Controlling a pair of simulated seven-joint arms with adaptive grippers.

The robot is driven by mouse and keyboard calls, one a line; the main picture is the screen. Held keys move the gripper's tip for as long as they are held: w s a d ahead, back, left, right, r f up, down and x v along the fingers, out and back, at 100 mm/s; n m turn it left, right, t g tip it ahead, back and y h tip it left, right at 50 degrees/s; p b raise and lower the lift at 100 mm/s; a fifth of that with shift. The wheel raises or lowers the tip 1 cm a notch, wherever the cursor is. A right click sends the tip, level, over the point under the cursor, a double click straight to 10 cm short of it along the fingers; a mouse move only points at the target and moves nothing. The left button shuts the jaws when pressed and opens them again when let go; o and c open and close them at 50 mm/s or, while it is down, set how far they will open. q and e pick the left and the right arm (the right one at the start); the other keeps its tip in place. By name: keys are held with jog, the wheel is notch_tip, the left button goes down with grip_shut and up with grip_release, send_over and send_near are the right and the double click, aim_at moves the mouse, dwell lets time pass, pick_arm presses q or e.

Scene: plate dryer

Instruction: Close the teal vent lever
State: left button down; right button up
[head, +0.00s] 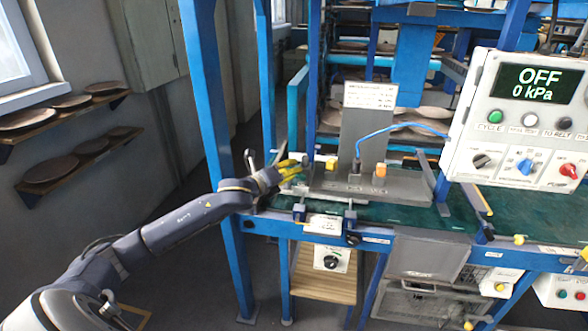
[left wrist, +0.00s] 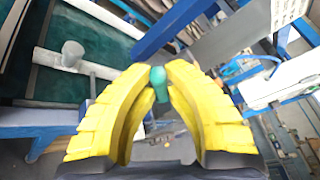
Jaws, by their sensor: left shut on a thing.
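My left gripper (head: 290,168) reaches in from the left to the left end of the grey press fixture. Its yellow fingers (left wrist: 157,88) fill the middle of the left wrist view. They are shut on the teal vent lever (left wrist: 159,82), whose rounded teal end shows between the fingertips. The rest of the lever is hidden by the fingers. In the head view the lever cannot be made out behind the gripper. My right gripper is not in view.
A control box (head: 520,120) reading OFF and 0 kPa stands at the right. A grey upright plate (head: 366,125) with a blue hose stands beside the gripper. A blue post (head: 208,100) rises close to my left arm. Wooden shelves with plates hang on the left wall.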

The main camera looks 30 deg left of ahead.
pick_arm(q)
jog(key=shift+a+f+n+t, duration=0.2)
jog(key=shift+n+t, duration=0.1)
jog(key=shift+n, duration=0.1)
dwell(0.4)
jog(key=c, duration=1.4)
grip_release()
jog(key=shift+s+a+r, duration=0.15)
jog(key=shift+s+a, duration=0.15)
jog(key=shift+s, duration=1.65)
jog(key=shift+s+a+r, duration=0.1)
jog(key=shift+s+a, duration=0.15)
jog(key=shift+s, duration=1.7)
jog(key=shift+s+a+r, duration=0.15)
jog(key=shift+s+a, duration=0.15)
jog(key=shift+s, duration=1.65)
